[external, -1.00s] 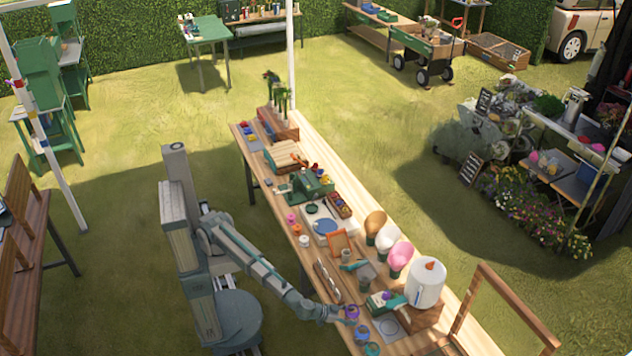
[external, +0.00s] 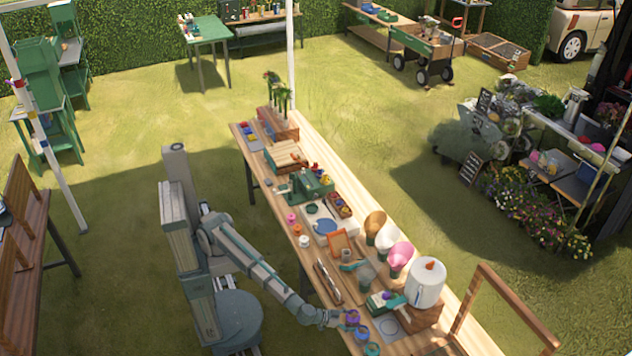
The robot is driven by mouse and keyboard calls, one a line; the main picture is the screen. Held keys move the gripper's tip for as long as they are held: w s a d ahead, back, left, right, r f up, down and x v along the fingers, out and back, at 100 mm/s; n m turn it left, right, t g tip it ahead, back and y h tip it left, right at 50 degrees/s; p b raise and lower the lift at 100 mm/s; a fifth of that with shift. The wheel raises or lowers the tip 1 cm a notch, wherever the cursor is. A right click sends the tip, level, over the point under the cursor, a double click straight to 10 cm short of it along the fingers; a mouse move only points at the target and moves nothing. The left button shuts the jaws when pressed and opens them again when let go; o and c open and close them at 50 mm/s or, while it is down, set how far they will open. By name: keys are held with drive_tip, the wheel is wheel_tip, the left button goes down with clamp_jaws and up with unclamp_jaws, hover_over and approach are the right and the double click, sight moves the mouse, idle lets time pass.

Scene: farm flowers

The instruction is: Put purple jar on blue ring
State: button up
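A small purple jar (external: 352,316) stands near the front edge of the long wooden table, at the near end. My gripper (external: 343,318) is right at its left side, low over the table edge. The fingertips are too small to tell whether they are open or closed on the jar. A grey square sheet with a thin bluish ring (external: 388,327) lies on the table to the right of the jar, and nothing stands on it. Its exact colour is hard to make out.
A blue jar (external: 361,332) and a teal jar (external: 372,349) stand in line just nearer than the purple one. A wooden frame (external: 500,290) rises at right.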

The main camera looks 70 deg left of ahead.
drive_tip(key=p, duration=0.2)
drive_tip(key=shift+r+p, duration=0.25)
drive_tip(key=shift+p, duration=0.1)
drive_tip(key=b+v, duration=0.4)
drive_tip(key=v, duration=0.5)
drive_tip(key=shift+s+f, duration=0.3)
drive_tip(key=shift+s+a+r, duration=0.15)
drive_tip(key=shift+s+r, duration=0.2)
drive_tip(key=shift+s, duration=0.2)
drive_tip(key=shift+c, duration=1.1)
